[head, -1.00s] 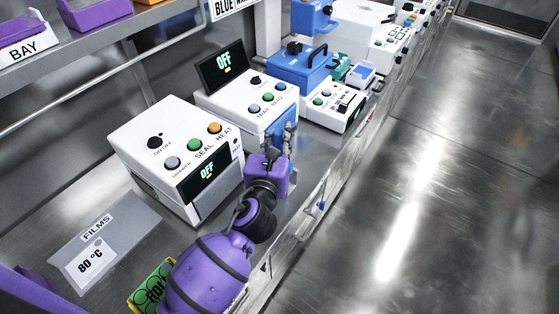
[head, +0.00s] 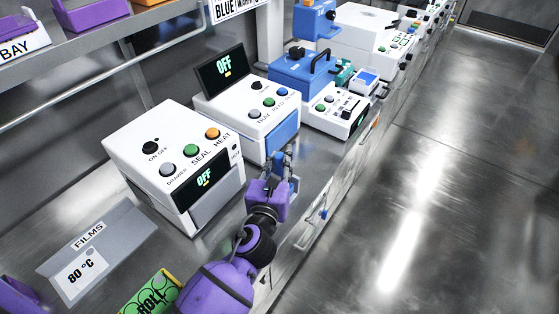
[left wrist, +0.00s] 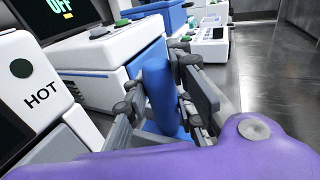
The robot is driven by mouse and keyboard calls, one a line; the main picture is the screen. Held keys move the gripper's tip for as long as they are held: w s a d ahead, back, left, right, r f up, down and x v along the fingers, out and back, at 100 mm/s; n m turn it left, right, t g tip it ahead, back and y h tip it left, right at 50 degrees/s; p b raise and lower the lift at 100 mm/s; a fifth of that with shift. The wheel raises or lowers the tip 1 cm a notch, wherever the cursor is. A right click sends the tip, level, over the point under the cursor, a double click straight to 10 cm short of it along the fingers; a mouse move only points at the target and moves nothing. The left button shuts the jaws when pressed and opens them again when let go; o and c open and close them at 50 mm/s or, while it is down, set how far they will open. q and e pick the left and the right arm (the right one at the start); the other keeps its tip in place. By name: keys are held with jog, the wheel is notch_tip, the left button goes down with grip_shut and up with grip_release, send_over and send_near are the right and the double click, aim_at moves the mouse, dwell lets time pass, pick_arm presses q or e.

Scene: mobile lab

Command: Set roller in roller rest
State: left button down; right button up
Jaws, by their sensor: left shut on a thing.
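My left gripper (head: 280,163) is out over the bench, in front of the white machine with the blue front. In the left wrist view its fingers (left wrist: 165,97) are shut on a blue, rounded thing, which I take to be the roller (left wrist: 162,105). The fingers and the purple wrist hide part of it, and its blue blends with the machine front behind. The roller rest (head: 148,293) appears as a green and black piece lettered "ROLL" at the bottom of the head view, partly hidden by my purple arm. My right gripper is not in view.
The white sealer (head: 165,140) with coloured buttons stands left of my arm. The white machine with the blue front (head: 284,135) is just beyond my gripper. A grey films plate (head: 115,235) lies on the bench at left. The bench edge and open floor are to the right.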

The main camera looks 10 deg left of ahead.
pick_arm(q)
jog(key=shift+s+f, duration=0.1)
jog(key=shift+f, duration=0.55)
jog(key=c, duration=1.9)
grip_release()
jog(key=shift+c, duration=0.2)
jog(key=o, duration=0.5)
jog(key=shift+c, duration=0.2)
jog(key=shift+r, duration=0.1)
